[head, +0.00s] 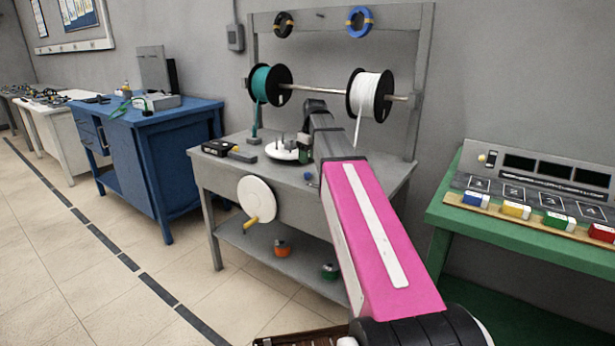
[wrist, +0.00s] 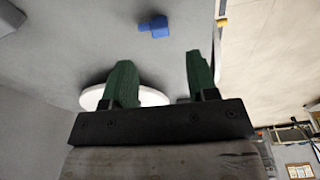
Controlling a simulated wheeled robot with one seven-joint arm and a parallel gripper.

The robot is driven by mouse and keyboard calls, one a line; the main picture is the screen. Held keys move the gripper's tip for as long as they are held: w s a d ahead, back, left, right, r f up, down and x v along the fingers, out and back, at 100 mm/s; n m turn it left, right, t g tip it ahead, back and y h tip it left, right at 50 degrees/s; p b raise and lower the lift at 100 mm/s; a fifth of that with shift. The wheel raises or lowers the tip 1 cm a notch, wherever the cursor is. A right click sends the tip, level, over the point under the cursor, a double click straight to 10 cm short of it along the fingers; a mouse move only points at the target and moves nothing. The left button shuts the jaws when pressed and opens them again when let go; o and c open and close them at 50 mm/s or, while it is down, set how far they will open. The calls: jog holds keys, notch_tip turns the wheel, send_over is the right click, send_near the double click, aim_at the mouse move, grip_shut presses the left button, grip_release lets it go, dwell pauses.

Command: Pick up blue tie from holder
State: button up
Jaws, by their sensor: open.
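A small blue block-like piece (wrist: 155,27) lies on the grey table in the wrist view, beyond my fingertips. A small blue spot (head: 308,176) on the table's right part in the head view looks like the same piece. I cannot make out a separate tie and holder. My gripper (wrist: 158,64) has two green fingers, spread apart with nothing between them. They are above the table, apart from the blue piece. In the head view my pink arm hides part of the table, and the gripper itself is mostly hidden.
A white round plate (head: 289,151) with upright pegs stands on the grey table, also behind my fingers in the wrist view (wrist: 92,98). A green spool (head: 270,84) and a white spool (head: 370,96) hang on a rod above. A green table (head: 450,217) stands right.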

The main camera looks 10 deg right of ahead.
aim_at(307, 172)
jog(key=shift+w+a+f, duration=0.15)
jog(key=shift+f, duration=1.75)
jog(key=shift+w+a+f, duration=0.15)
jog(key=shift+f, duration=1.75)
jog(key=c, duration=1)
